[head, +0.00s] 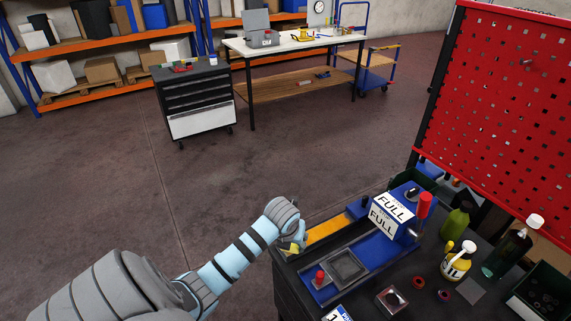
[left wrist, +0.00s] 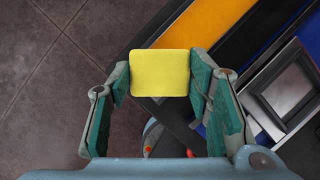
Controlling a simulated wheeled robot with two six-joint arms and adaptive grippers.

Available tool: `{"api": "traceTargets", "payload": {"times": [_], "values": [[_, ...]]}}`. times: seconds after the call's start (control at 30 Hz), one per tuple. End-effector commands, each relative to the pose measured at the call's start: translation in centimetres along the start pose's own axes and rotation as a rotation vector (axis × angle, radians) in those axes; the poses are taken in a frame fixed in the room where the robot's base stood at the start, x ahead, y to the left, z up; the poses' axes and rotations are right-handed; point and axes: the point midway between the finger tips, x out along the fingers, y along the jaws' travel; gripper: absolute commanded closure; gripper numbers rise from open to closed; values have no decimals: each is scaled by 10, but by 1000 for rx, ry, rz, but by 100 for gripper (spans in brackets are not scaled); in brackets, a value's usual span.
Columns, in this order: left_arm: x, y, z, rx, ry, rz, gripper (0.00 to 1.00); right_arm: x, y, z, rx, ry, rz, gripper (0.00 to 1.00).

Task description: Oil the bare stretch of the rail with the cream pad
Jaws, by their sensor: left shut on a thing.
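My left gripper (head: 297,247) is shut on the pale yellow cream pad (left wrist: 160,73). In the left wrist view the pad sits between the two green-lined fingers. In the head view the pad is mostly hidden by my gripper, at the left edge of the black bench. Beside it lies an orange strip (head: 327,229), which also shows in the left wrist view (left wrist: 200,24), with a dark bar along it. I cannot tell which part is the rail's bare stretch, nor whether the pad touches anything. My right gripper is not in view.
A blue fixture (head: 378,253) with a grey square frame (head: 347,265) and "FULL" signs stands on the black bench. Red knobs stick up from it. Several bottles, including a yellow one (head: 457,262), stand to the right. A red pegboard (head: 500,110) rises behind.

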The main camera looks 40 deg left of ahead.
Motion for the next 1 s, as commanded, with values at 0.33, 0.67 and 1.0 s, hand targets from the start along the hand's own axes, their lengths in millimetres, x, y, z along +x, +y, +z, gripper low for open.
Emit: {"api": "traceTargets", "payload": {"times": [0.33,0.67,1.0], "values": [[1,21,14,-1,1,0,80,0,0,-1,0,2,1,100],[-36,18,30,4,-2,0,80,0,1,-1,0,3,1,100],[-65,20,41,1,-1,0,80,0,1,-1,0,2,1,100]]}}
